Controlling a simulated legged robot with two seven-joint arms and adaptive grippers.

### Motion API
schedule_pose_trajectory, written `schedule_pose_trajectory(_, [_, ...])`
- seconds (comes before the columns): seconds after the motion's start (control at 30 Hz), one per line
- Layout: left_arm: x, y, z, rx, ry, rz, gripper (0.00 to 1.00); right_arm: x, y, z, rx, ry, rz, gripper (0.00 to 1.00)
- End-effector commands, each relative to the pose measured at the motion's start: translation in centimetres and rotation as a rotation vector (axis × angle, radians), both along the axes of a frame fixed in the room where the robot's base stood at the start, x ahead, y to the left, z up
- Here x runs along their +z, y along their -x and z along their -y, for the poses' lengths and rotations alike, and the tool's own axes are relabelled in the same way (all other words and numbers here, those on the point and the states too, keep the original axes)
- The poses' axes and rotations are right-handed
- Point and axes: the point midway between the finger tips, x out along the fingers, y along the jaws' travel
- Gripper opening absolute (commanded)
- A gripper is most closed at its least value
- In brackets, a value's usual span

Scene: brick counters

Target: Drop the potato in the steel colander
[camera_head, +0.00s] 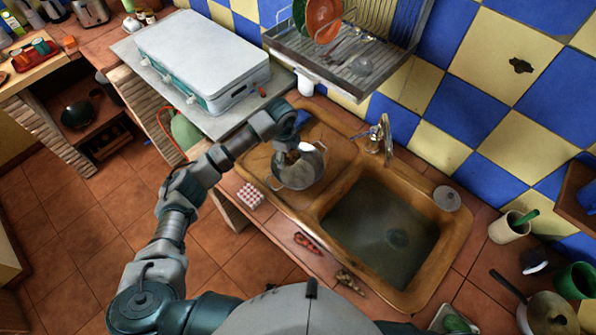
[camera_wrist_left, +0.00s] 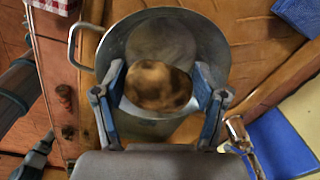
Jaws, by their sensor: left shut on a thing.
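The steel colander (camera_head: 303,178) stands on the wooden drainboard left of the sink, with two side handles. In the left wrist view the colander (camera_wrist_left: 205,38) fills the upper middle, and its inside shows behind the potato. My left gripper (camera_head: 287,150) is over the colander. Its two blue fingers are closed on the sides of a brown, mottled potato (camera_wrist_left: 157,86). The potato is over the colander's opening; its exact height above the bottom is hard to tell. My right gripper is not in view.
The sink basin (camera_head: 380,230) lies right of the colander, with a tap (camera_head: 384,140) behind it. A dish rack (camera_head: 345,50) hangs above. A white case (camera_head: 200,60) is at left. A checkered box (camera_head: 250,196) and carrots (camera_head: 308,243) lie at the front edge.

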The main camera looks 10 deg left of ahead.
Motion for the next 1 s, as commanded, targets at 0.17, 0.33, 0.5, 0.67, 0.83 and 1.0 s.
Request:
schedule_pose_trajectory(0.17, [-2.7, 0.0, 0.5, -0.002, -0.002, 0.0, 0.34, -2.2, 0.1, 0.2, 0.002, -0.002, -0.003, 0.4])
schedule_pose_trajectory(0.33, [-3.1, 0.0, 0.7, -0.002, -0.004, 0.001, 0.34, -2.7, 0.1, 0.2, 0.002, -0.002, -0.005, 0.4])
schedule_pose_trajectory(0.5, [-3.0, 0.0, 0.4, -0.002, -0.002, 0.001, 0.34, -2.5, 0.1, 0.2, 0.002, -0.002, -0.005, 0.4])
schedule_pose_trajectory(0.67, [-3.0, 0.0, 0.2, -0.001, 0.0, 0.001, 1.0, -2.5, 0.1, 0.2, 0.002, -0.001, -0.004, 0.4])
schedule_pose_trajectory(0.83, [-3.1, 0.0, 0.1, -0.001, 0.0, 0.001, 1.0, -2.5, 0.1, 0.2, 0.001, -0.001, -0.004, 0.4])
schedule_pose_trajectory(1.0, [-2.9, 0.0, 0.4, -0.001, -0.002, 0.0, 1.0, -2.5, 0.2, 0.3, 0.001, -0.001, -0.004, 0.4])
